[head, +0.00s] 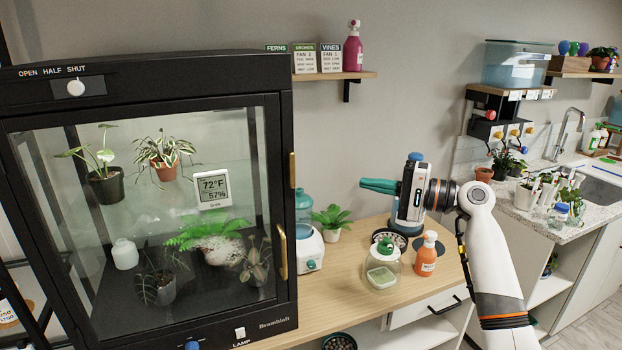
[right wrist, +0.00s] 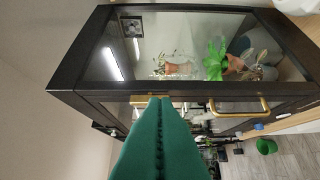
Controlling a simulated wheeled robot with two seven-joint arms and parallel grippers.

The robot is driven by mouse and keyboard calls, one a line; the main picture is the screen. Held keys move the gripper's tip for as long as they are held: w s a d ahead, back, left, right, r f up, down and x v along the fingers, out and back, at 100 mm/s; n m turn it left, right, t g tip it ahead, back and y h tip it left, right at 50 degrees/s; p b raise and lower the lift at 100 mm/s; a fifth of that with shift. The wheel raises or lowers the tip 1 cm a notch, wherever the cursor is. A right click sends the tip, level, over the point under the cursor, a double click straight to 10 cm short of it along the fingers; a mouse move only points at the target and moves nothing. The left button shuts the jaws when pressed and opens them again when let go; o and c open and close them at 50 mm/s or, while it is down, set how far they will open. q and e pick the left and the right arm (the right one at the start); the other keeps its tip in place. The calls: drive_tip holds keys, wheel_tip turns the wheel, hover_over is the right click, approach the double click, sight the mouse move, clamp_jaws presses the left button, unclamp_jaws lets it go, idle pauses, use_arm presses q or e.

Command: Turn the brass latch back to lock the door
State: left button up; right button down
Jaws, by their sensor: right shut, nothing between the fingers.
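The brass latch (head: 291,169) is a small upright bar on the right edge of the black-framed glass door (head: 150,103) of the plant cabinet. The door looks closed. A longer brass handle (head: 282,252) is below the latch. In the right wrist view the latch (right wrist: 143,98) is just beyond the green fingertips and partly covered by them, with the handle (right wrist: 240,107) to the right. My right gripper (head: 362,184) is shut and empty, pointing left toward the cabinet, with a clear gap to the latch. My left gripper is out of view.
Below my right gripper, the wooden counter (head: 345,258) holds an orange bottle (head: 426,254), a glass jar (head: 382,268), a small fern (head: 332,222) and a white-and-teal device (head: 308,248). A wall shelf (head: 335,76) with a pink bottle is above. Air between gripper and latch looks free.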

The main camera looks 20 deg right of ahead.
drive_tip(key=shift+w+a, duration=0.1)
drive_tip(key=p, duration=0.7)
approach(291, 170)
drive_tip(key=shift+w+a+f, duration=1.25)
drive_tip(key=shift+w+a, duration=0.4)
drive_tip(key=shift+w, duration=1.45)
drive_tip(key=shift+f+b, duration=0.15)
drive_tip(key=shift+b, duration=0.3)
drive_tip(key=shift+m+b, duration=0.3)
